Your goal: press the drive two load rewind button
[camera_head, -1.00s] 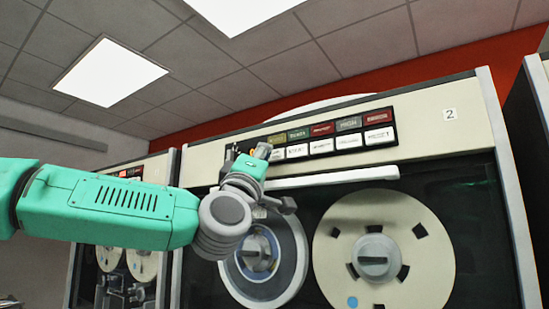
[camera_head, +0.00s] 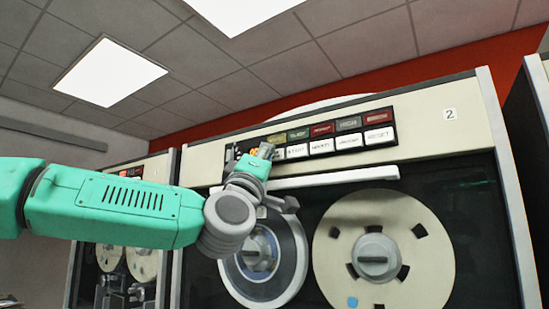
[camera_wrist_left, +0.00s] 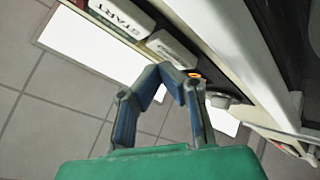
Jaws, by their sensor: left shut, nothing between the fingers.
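Drive two (camera_head: 483,119) is the cream tape cabinet marked "2". Its button panel has a lower row of white buttons and an upper row of coloured indicators. RESET (camera_head: 379,135) is at the right end. The middle buttons (camera_head: 349,142) have labels too small to read surely, so I cannot tell which is load rewind. My left gripper (camera_head: 266,152) is shut and empty at the panel's left end, left of the START button (camera_head: 297,151). In the left wrist view its fingertips (camera_wrist_left: 178,75) meet near a white button (camera_wrist_left: 172,48) beside START (camera_wrist_left: 127,18); contact is unclear.
A white handle bar (camera_head: 335,177) juts out below the panel. Two tape reels lie lower, the large cream one (camera_head: 335,240) at the right. Another tape cabinet (camera_head: 125,172) stands at the left. The space before the right reel is clear.

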